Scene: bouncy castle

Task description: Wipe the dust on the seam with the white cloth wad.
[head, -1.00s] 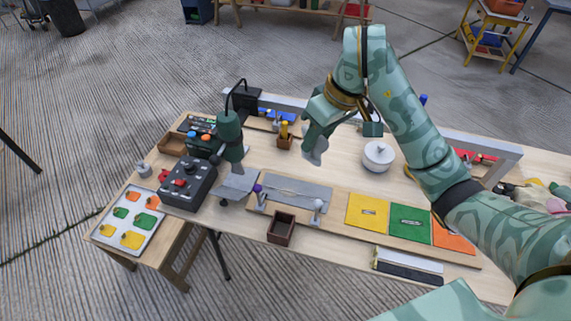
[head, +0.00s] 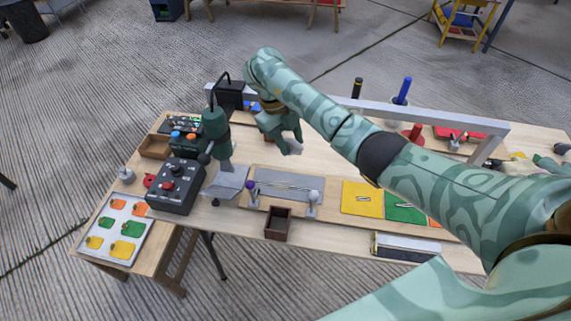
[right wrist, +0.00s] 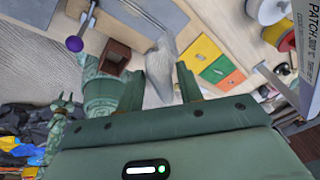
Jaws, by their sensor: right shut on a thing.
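The white cloth wad (head: 294,147) shows as a pale lump at the tip of my right gripper (head: 284,137). In the right wrist view the wad (right wrist: 160,70) sits between the two fingers of my right gripper (right wrist: 161,86), which is shut on it. The gripper holds it above the table, behind and apart from the grey sheet (head: 300,182). A thin pale line, seemingly the seam (head: 285,187), runs along the sheet between two small clamps. Dust is too small to tell apart there. My left gripper is not in view.
A purple-knobbed clamp (head: 250,187) and a pale-topped clamp (head: 313,198) stand at the sheet. A brown open box (head: 278,224) is in front. A black control box (head: 175,186) and a green machine (head: 216,125) stand left. A yellow square (head: 361,198) lies right.

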